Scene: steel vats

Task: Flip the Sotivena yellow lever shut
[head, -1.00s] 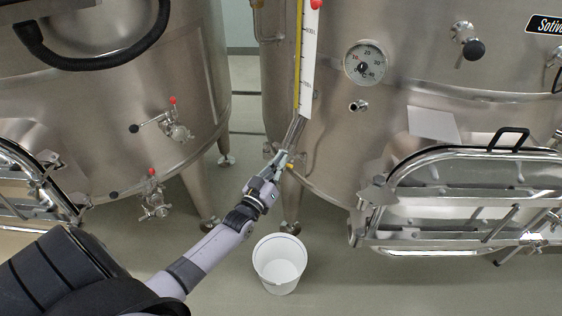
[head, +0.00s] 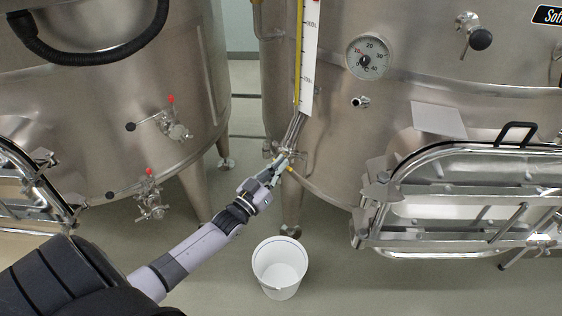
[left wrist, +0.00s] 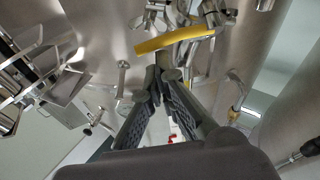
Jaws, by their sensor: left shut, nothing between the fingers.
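The yellow lever (left wrist: 175,40) spans the upper middle of the left wrist view as a curved bar on a steel valve. In the head view only a small yellow bit of the lever (head: 290,169) shows beside my fingers, at the lower left of the steel vat (head: 330,130) with the partly cut-off Sotivena label (head: 550,14). My left gripper (head: 279,163) is shut and empty at that valve. In the left wrist view its fingertips (left wrist: 163,74) meet just below the lever; whether they touch it I cannot tell. My right gripper is not in view.
A white bucket (head: 280,267) stands on the floor below the valve. A level gauge strip (head: 309,60) rises above it. A second vat (head: 110,100) with red-tipped valves (head: 173,122) stands left. A steel hatch frame (head: 460,200) juts out at right.

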